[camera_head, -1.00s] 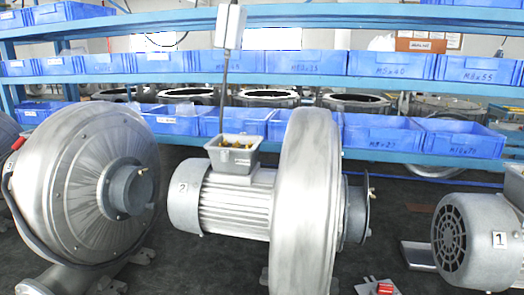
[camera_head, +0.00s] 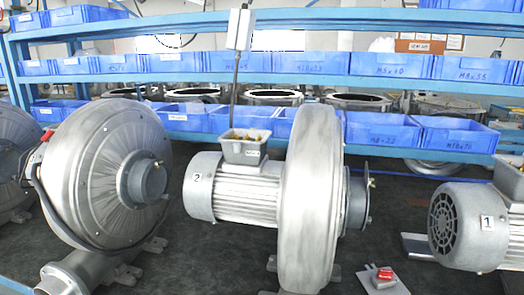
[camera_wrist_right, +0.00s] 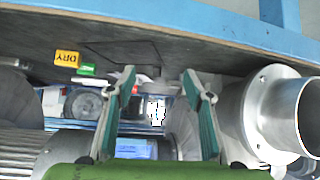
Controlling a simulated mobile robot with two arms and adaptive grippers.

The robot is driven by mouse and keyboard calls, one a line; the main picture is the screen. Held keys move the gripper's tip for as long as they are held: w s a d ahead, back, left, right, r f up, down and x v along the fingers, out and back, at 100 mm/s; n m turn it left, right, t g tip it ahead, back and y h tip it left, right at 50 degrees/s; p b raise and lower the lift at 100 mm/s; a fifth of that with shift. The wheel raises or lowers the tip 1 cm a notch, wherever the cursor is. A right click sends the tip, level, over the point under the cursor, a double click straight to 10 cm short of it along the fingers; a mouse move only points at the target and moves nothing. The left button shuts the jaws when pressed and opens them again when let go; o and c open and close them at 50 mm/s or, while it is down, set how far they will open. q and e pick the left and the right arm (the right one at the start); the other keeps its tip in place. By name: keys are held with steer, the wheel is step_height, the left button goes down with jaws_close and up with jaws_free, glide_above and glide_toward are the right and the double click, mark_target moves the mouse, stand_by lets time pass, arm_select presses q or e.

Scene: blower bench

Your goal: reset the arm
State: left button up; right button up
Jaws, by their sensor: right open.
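My right gripper (camera_wrist_right: 158,85) shows in the right wrist view. Its two green-padded fingers stand apart with nothing held between them. Neither gripper nor either arm shows in the head view. The left gripper is not in view. In the head view, the grey blower marked 2 (camera_head: 312,200) stands in the middle of the dark bench. Another blower (camera_head: 100,170) stands to its left. The blower marked 1 (camera_head: 465,225) is at the right, partly cut off by the frame.
Blue shelving with blue bins (camera_head: 460,138) runs behind the blowers. A small plate with a red switch (camera_head: 385,274) lies in front.

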steer(key=s+a+f+n+g+y, duration=0.1)
steer(key=s+a+f+g, duration=0.2)
steer(key=s, duration=0.5)
steer(key=s+a+f+n+g, duration=0.1)
steer(key=s+a+n+g, duration=0.15)
steer(key=s+a, duration=0.45)
steer(key=s+d+f+g, duration=0.1)
steer(key=s+f, duration=0.1)
steer(key=f, duration=1.2)
steer(key=s+d+f+g, duration=0.1)
steer(key=s+f+g, duration=0.15)
steer(key=f, duration=1.15)
steer(key=s+d+f, duration=0.3)
steer(key=s+f, duration=1.1)
steer(key=s, duration=0.2)
steer(key=shift+s+f, duration=0.3)
steer(key=shift+s, duration=0.1)
